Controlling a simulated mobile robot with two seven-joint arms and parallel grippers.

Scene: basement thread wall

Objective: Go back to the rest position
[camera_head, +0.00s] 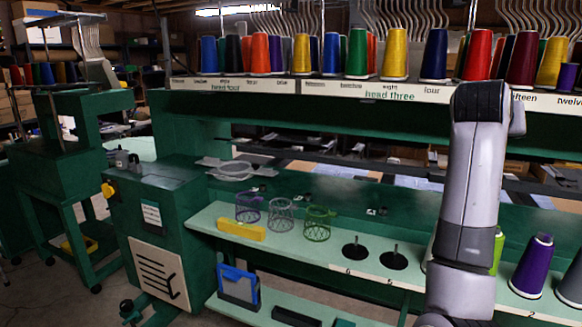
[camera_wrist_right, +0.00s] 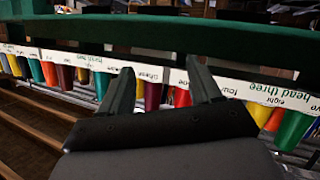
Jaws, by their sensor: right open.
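My right arm rises at the right of the head view, in front of the thread rack and the green machine. Its gripper cannot be made out there. In the right wrist view my right gripper (camera_wrist_right: 160,68) is open, with two dark fingers apart and nothing seen between them. That view is upside down and shows the labelled rack strip (camera_wrist_right: 150,73) and cones beyond the fingers; whether they touch the strip I cannot tell. My left gripper is not in view.
Coloured thread cones stand along the upper rack (camera_head: 300,88). The pale green shelf (camera_head: 295,248) holds wire baskets, a yellow block (camera_head: 241,230) and two black spindles. A purple cone (camera_head: 532,266) stands right of my arm. A blue bin (camera_head: 238,285) sits lower down.

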